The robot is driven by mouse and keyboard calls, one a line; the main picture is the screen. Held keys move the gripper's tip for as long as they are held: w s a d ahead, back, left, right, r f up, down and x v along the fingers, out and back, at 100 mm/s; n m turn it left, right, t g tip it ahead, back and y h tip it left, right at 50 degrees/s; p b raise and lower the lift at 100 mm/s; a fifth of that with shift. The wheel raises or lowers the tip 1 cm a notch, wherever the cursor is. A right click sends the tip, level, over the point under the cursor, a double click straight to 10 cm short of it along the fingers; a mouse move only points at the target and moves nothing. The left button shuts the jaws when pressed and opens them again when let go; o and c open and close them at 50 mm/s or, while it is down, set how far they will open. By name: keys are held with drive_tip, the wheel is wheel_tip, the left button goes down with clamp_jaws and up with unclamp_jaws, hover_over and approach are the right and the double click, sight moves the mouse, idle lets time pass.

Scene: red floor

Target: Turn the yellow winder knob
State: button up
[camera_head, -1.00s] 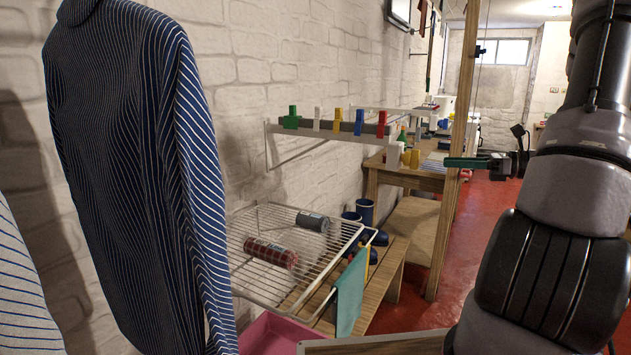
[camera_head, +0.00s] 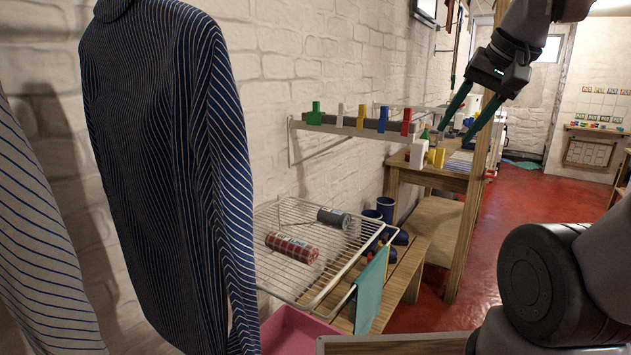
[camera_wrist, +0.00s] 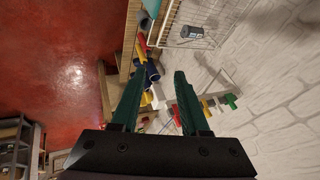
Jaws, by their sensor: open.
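My gripper (camera_head: 456,136) is at the upper right of the head view, with two teal fingers spread apart and pointing down and left. It is open and empty; in the wrist view (camera_wrist: 158,75) the gap between the fingers shows small coloured things farther off. A yellow piece (camera_head: 438,157) stands beside a white block (camera_head: 419,154) on a wooden table, below and left of the fingertips in the picture. Another yellow piece (camera_head: 361,117) is on the wall rail (camera_head: 335,129), among green, white, blue and red ones. I cannot tell which yellow piece is the winder knob.
A wooden post (camera_head: 466,235) stands close to my gripper in the picture. A wire rack (camera_head: 290,213) with two cylinders, a wooden bench (camera_head: 407,285) and a pink tub (camera_head: 285,335) are lower down. Striped shirts (camera_head: 165,150) hang at left. Red floor (camera_head: 525,190) is open at right.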

drive_tip(key=shift+o, duration=0.3)
drive_tip(key=shift+s+r+n+t, duration=0.25)
drive_tip(key=shift+r+n+t, duration=0.05)
drive_tip(key=shift+r, duration=0.15)
drive_tip(key=o, duration=0.8)
drive_tip(key=shift+s+r+t, duration=0.1)
drive_tip(key=shift+r+t, duration=0.05)
drive_tip(key=shift+t, duration=0.15)
drive_tip(key=n+t+y, duration=0.3)
drive_tip(key=n+y, duration=1)
drive_tip(key=n, duration=1.9)
approach(440, 158)
drive_tip(key=x, duration=1)
drive_tip(key=shift+w+d, duration=0.1)
drive_tip(key=shift+w, duration=0.15)
